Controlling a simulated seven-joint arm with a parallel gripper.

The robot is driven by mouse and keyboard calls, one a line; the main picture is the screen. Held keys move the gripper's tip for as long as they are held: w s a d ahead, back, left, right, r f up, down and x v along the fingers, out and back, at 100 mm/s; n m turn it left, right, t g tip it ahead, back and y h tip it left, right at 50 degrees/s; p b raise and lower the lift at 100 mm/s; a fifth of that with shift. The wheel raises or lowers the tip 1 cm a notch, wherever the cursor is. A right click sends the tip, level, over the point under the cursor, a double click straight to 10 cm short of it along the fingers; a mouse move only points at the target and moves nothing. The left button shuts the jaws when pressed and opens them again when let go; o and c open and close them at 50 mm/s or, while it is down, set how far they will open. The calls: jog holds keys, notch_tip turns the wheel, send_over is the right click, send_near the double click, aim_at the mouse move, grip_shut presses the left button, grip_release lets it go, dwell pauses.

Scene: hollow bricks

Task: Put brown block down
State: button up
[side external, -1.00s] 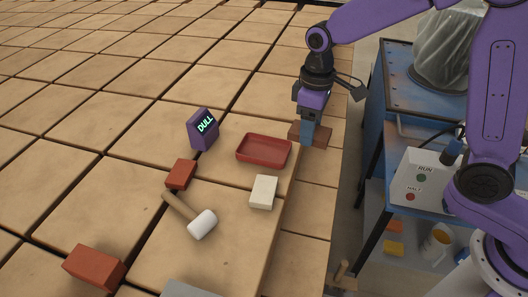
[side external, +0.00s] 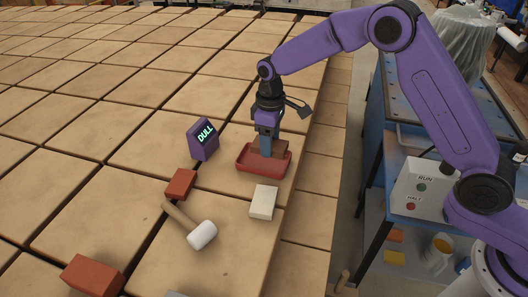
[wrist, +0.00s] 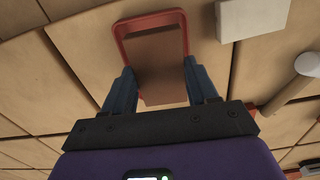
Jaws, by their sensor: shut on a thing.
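The brown block (wrist: 162,82) is between the two blue fingers of my gripper (wrist: 159,68) in the wrist view. My gripper (side external: 267,147) is shut on it and points down at the red tray (side external: 262,168) in the side view. I cannot tell if the block touches the tray floor. The tray's red rim (wrist: 121,46) frames the block in the wrist view.
A white block (side external: 263,202) stands just in front of the tray. A purple box reading DULL (side external: 203,138), a red brick (side external: 180,184) and a mallet (side external: 201,235) lie left of it. Another red brick (side external: 92,275) is at the front left. The brick surface behind is clear.

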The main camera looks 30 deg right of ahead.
aim_at(264, 162)
jog(key=shift+w+a+f, duration=0.2)
jog(key=shift+w+f, duration=0.3)
jog(key=shift+f, duration=0.15)
jog(key=shift+w+a+f, duration=0.2)
jog(key=shift+w+f, duration=0.25)
jog(key=shift+f, duration=1.6)
jog(key=shift+f, duration=0.15)
jog(key=o, duration=0.9)
notch_tip(264, 162, up, 12)
jog(key=shift+r, duration=0.2)
jog(key=shift+s, duration=0.1)
